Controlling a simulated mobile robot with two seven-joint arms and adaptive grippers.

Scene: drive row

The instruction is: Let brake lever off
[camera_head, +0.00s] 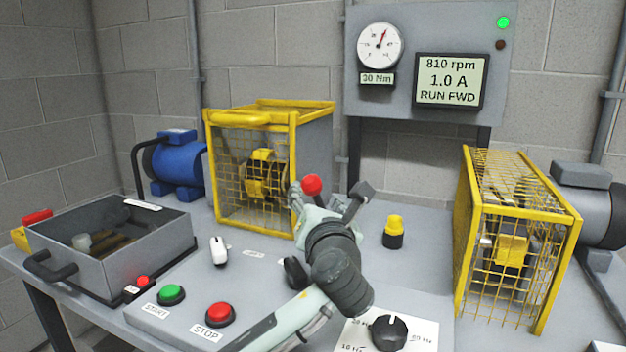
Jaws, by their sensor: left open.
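A red ball knob (312,185), which looks like the top of the brake lever, shows just beyond my left gripper. My left gripper (330,190) is open, with its two fingers spread on either side of the red knob in the picture. The knob appears between the fingertips, but I cannot tell whether they touch it. The lever's shaft and base are hidden behind my gripper and wrist. My right gripper is out of view.
Yellow mesh guards (222,170) stand left and right, the right one (468,245) beside a grey motor. START (171,293) and STOP (219,313) buttons and a speed knob (388,332) are in front. The display (448,80) reads 810 rpm, 1.0 A, RUN FWD; the gauge box (377,79) reads 30 Nm.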

